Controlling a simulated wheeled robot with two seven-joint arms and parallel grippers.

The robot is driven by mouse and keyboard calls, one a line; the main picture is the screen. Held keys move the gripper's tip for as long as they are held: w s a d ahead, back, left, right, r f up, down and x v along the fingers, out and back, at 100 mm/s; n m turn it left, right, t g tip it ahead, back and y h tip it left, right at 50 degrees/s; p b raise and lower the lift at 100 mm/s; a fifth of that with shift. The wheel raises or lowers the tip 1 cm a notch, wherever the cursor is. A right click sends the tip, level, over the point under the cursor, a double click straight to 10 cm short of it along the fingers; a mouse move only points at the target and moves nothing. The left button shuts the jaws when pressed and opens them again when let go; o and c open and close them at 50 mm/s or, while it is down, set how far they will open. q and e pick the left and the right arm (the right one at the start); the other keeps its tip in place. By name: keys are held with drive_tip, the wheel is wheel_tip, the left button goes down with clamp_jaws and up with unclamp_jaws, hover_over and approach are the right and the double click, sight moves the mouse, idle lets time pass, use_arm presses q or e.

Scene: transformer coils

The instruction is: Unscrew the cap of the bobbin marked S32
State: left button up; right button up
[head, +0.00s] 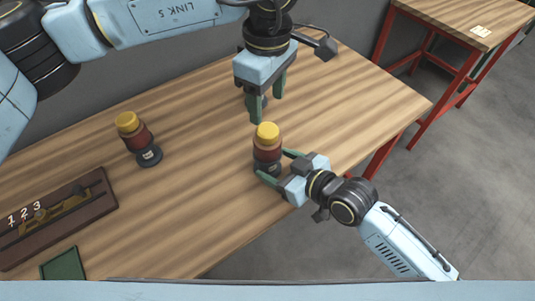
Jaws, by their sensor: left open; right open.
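A bobbin (267,151) with a dark red winding, dark base and yellow cap (267,131) stands upright near the middle of the table. A similar bobbin (139,142) with a yellow cap (127,122) stands to the left. Their base labels are too small to read, so I cannot tell which is S32. My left gripper (267,106) is open, pointing down above and slightly behind the middle bobbin's cap. My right gripper (275,165) is open, with its fingers on either side of that bobbin's lower part; I cannot tell whether they touch it.
A dark wooden board (85,215) with brass-coloured parts and the digits 1, 2, 3 lies at the left. A green pad (63,265) lies near the front edge. A dark object behind my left gripper is mostly hidden. A second red-legged table (450,22) stands back right.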

sight(268, 129)
drive_tip(key=shift+x, duration=1.85)
drive_tip(key=shift+d, duration=0.1)
clamp_jaws()
use_arm(q)
drive_tip(key=m, duration=0.4)
drive_tip(key=shift+m, duration=0.4)
drive_tip(key=m, duration=1)
drive_tip(key=shift+m, duration=0.4)
drive_tip(key=m, duration=0.6)
drive_tip(key=shift+f+m, duration=0.3)
drive_tip(key=shift+m, duration=0.1)
wheel_tip(268, 129, down, 7)
drive_tip(key=shift+f, duration=0.2)
